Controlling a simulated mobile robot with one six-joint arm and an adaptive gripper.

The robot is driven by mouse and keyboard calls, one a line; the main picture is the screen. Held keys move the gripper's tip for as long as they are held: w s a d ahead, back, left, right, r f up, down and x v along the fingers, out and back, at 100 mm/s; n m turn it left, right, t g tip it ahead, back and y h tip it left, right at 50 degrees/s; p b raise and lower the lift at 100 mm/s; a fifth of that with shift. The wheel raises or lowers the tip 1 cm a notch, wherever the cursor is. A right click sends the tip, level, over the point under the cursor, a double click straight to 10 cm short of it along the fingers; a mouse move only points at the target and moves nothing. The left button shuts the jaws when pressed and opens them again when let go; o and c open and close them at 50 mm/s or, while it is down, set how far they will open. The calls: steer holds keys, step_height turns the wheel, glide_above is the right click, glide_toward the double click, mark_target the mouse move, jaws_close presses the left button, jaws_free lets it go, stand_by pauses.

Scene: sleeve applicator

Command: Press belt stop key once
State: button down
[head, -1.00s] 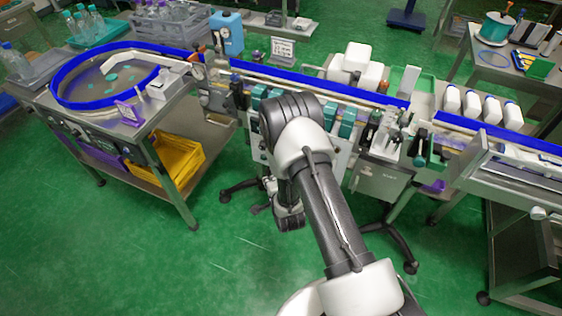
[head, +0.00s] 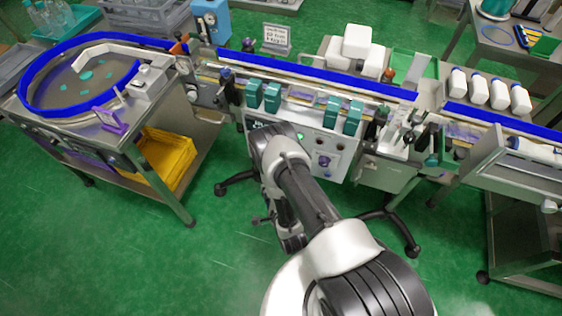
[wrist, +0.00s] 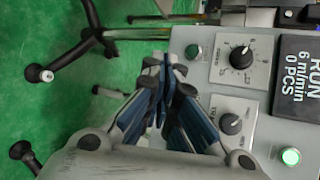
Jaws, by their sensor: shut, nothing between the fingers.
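The control panel (head: 338,166) is on the front of the conveyor, partly covered by my arm in the head view. In the wrist view the panel (wrist: 205,80) shows a display (wrist: 297,75) reading RUN, 6 m/min, 0 PCS. I cannot tell which is the belt stop key. My gripper (wrist: 167,75) is shut and empty, its blue-grey fingers in front of the panel's edge. Contact with the panel is not visible.
The conveyor with blue rails (head: 300,71) runs across behind the panel. A round blue-rimmed turntable (head: 32,100) is at left, with a yellow crate (head: 165,158) below. Stand legs (head: 400,235) reach over the green floor.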

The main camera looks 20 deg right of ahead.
steer(key=w+d+b, duration=0.2)
steer(key=w+d, duration=0.3)
steer(key=w, duration=0.2)
stand_by(0.3)
steer(key=shift+w+d, duration=0.15)
stand_by(1.2)
steer(key=shift+w+d, duration=0.15)
steer(key=shift+w, duration=0.1)
steer(key=shift+w+d+b, duration=0.3)
steer(key=shift+w+b, duration=0.05)
steer(key=shift+b, duration=0.1)
stand_by(0.8)
steer(key=shift+s+a, duration=0.55)
steer(key=shift+s, duration=0.15)
steer(key=shift+s, duration=0.1)
steer(key=s+a+p, duration=0.1)
steer(key=s, duration=0.1)
steer(key=s+a, duration=0.1)
steer(key=a, duration=0.1)
steer(key=shift+s+p, duration=0.35)
steer(key=shift+s, duration=0.05)
